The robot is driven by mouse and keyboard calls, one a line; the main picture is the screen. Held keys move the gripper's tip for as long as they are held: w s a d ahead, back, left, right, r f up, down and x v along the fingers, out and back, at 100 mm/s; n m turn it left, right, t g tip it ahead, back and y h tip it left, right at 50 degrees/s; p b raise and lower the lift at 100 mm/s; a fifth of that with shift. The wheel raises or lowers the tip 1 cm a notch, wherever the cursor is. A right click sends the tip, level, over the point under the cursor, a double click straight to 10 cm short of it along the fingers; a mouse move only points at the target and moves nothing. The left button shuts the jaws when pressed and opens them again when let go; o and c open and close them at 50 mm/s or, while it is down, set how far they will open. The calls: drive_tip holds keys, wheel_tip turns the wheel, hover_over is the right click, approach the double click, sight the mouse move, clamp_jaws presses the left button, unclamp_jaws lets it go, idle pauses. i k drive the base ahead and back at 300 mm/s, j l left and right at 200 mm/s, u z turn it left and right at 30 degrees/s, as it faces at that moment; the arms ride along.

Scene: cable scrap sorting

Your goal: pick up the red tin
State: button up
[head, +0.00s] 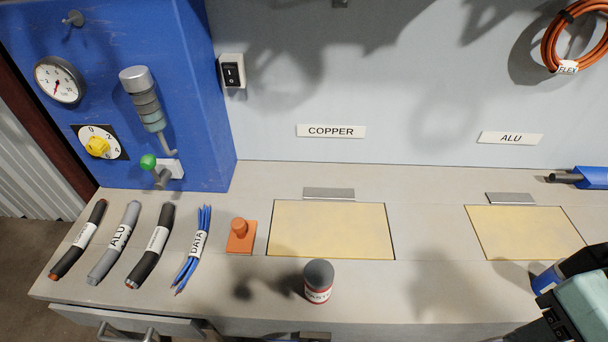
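The tin (318,281) stands upright near the front edge of the bench, below the left yellow panel. It has a dark grey top and a red and white label whose words are too small to read. My gripper (553,287) is at the lower right, partly cut off by the picture edge. It is well to the right of the tin and apart from it. Its fingertips are not clear, so I cannot tell whether it is open or shut.
A blue object (545,277) is beside my gripper, partly hidden. An orange block with a knob (240,237) stands left of the tin. Several cable pieces (115,243) lie farther left. Bench between tin and gripper (425,290) looks clear.

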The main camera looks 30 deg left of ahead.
sight(318, 272)
drive_tip(key=j+u, duration=0.25)
drive_tip(key=u, duration=0.2)
drive_tip(key=j+u, duration=0.3)
drive_tip(key=u, duration=0.2)
